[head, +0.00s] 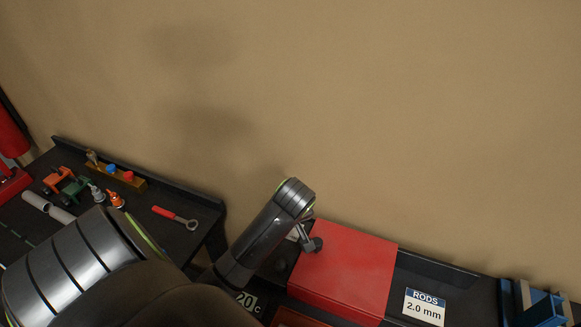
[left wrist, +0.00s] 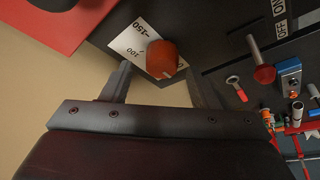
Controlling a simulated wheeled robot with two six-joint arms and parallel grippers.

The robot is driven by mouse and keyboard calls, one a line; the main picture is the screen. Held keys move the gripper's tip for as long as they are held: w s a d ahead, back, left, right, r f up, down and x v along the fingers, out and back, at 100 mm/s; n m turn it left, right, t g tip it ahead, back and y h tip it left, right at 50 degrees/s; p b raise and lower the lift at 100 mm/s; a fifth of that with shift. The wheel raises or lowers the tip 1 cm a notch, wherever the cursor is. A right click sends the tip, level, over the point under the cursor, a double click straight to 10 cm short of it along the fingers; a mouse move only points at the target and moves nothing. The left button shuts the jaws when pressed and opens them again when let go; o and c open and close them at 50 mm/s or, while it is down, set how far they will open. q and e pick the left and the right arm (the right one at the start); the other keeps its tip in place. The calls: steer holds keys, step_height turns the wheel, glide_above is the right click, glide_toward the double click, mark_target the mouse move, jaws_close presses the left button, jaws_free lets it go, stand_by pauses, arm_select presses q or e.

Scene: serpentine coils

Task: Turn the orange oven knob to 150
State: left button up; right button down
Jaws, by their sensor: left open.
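The orange oven knob (left wrist: 162,58) shows in the left wrist view, with a small pale mark near its lower edge. In the head view my left arm reaches to the red box, and the knob is hidden there. My right gripper is in neither view.
A red box (head: 345,270) stands on the dark bench, beside a RODS 2.0 mm label (head: 424,307).

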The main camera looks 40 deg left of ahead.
arm_select(q)
steer(key=shift+a+f, duration=0.3)
steer(key=shift+f, duration=0.35)
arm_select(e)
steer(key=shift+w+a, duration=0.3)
arm_select(q)
steer(key=shift+c, duration=0.4)
steer(key=shift+d, duration=0.1)
steer(key=shift+c, duration=1.1)
steer(key=c, duration=0.7)
steer(key=shift+o, duration=0.2)
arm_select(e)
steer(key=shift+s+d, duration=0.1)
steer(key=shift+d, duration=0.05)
